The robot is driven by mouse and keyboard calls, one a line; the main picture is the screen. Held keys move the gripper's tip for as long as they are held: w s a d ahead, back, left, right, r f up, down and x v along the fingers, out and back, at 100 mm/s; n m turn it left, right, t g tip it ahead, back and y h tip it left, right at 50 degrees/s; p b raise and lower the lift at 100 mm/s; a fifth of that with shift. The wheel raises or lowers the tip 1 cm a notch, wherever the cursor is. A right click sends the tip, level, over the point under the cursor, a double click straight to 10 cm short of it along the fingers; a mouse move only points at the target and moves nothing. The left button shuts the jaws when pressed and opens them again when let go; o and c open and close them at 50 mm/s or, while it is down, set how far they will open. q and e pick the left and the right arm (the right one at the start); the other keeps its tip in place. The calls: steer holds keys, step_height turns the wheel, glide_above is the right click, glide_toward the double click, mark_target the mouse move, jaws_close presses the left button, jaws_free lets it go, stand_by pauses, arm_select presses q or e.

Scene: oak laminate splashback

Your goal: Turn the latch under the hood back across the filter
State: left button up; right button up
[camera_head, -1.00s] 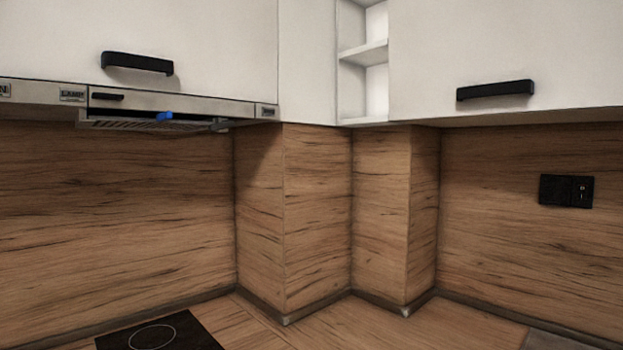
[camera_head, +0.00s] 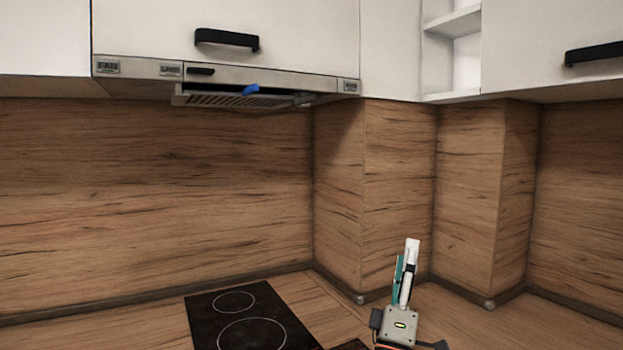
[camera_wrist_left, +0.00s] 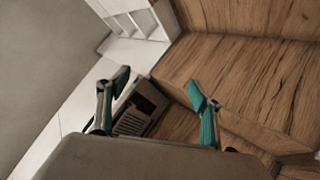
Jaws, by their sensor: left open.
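The blue latch (camera_head: 251,90) shows under the front of the range hood (camera_head: 226,76), at the near edge of the slatted filter (camera_head: 215,100). Its exact angle across the filter is hard to tell. My left gripper (camera_head: 406,260) is low over the worktop, right of the hob, well below and to the right of the latch, pointing up. In the left wrist view its two teal-padded fingers (camera_wrist_left: 159,85) are apart with nothing held between them. The hood's underside (camera_wrist_left: 140,106) shows beyond them; I cannot make out the latch there. My right gripper is not in view.
A black hob (camera_head: 250,318) lies on the worktop below the hood. White cabinets (camera_head: 300,30) with black handles hang above. A boxed wooden corner (camera_head: 365,190) juts out right of the hood. The space between hob and hood is clear.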

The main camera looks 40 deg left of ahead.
arm_select(q)
steer(key=a+r+n+g+y+b, duration=0.1)
steer(key=a+r+n+g+y, duration=0.4)
steer(key=r+n+g+y, duration=0.5)
steer(key=a+r+n+g+y, duration=0.45)
steer(key=r+n+y, duration=0.35)
steer(key=n, duration=0.6)
steer(key=n+g+h+b, duration=0.1)
steer(key=n+g+h, duration=0.3)
steer(key=n+g, duration=0.55)
glide_toward(306, 100)
steer(key=s+a+n+t, duration=0.1)
steer(key=n+t, duration=0.2)
steer(key=shift+m, duration=0.25)
steer(key=x, duration=0.7)
steer(key=shift+a+f, duration=0.1)
steer(key=shift+a, duration=0.05)
